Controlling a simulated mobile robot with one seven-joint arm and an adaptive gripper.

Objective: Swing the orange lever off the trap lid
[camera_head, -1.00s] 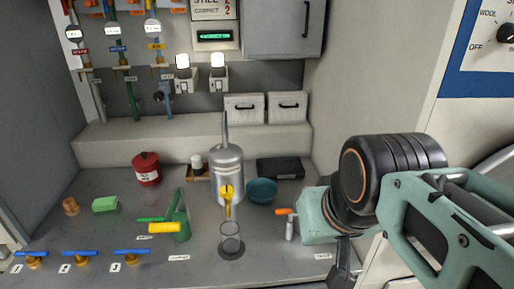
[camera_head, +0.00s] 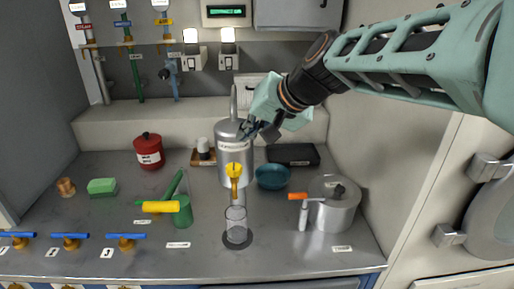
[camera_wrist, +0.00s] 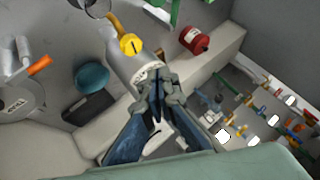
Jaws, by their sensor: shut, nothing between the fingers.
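The orange lever (camera_head: 298,196) sticks out to the left of a round silver trap (camera_head: 334,212) at the right of the bench, beside a small pale upright post. Its metal arm runs toward the trap's lid (camera_head: 335,190), which has a dark knob; the exact contact is too small to tell. In the wrist view the lever (camera_wrist: 40,65) and the trap (camera_wrist: 20,103) show at the left. My gripper (camera_head: 248,129) is shut and empty, up by the silver still, away to the upper left of the lever. Its fingers (camera_wrist: 158,88) point toward the still in the wrist view.
The silver still (camera_head: 234,150) with a yellow tap (camera_head: 234,170) stands by my gripper, a glass (camera_head: 236,225) below it. A teal bowl (camera_head: 272,177) and black case (camera_head: 293,155) lie between still and trap. Bench front right of the glass is mostly clear.

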